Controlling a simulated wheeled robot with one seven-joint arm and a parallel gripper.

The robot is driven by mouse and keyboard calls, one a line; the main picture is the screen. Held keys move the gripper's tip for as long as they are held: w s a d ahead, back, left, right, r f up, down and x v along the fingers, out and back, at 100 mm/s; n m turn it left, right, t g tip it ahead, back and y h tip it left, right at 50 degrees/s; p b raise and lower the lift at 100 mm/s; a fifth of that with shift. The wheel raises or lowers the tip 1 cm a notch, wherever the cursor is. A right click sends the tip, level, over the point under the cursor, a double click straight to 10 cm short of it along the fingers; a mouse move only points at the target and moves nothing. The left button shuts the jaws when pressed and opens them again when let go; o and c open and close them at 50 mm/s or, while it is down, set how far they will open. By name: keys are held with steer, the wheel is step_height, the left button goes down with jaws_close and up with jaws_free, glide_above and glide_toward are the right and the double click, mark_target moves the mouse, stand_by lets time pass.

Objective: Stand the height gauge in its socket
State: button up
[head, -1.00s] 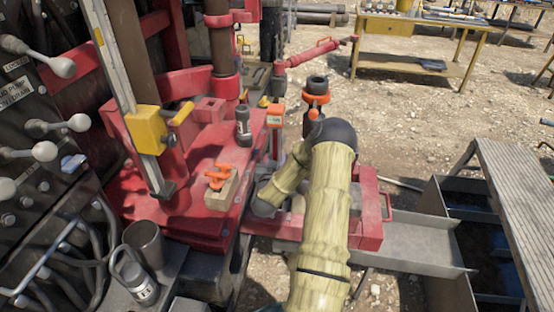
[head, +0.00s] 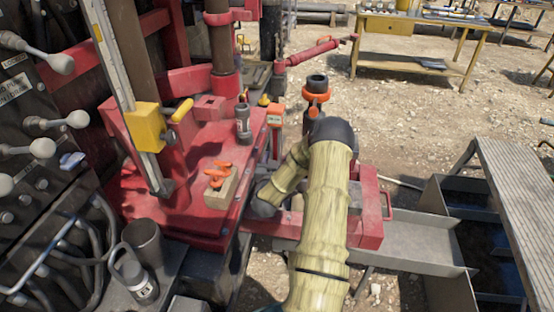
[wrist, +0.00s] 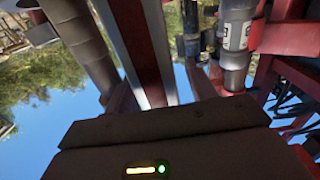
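A tall silver graduated bar with a yellow carriage and side handle, which looks like the height gauge (head: 149,126), stands at the left of the head view. Its dark foot is down at the red deck; I cannot tell whether it is seated or only leaning. A red block with a square opening (head: 209,107), possibly the socket, is to its right on the deck. My yellow-sleeved arm bends down at centre. My gripper's dark body (wrist: 160,140) fills the bottom of the wrist view with a small lit display. Its fingers are not clearly visible, and I see nothing held.
A pale block with orange parts (head: 220,185) and a dark labelled cylinder (head: 243,125) are on the red deck. A lever panel (head: 35,120) is at far left, beside a grey cup (head: 143,242). A grey walkway (head: 515,205) is right.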

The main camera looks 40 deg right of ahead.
steer(key=shift+s+a+f, duration=0.1)
steer(key=shift+a, duration=0.05)
steer(key=b+v, duration=0.2)
steer(key=v, duration=1.5)
steer(key=shift+b, duration=0.4)
steer(key=shift+s, duration=0.1)
stand_by(0.5)
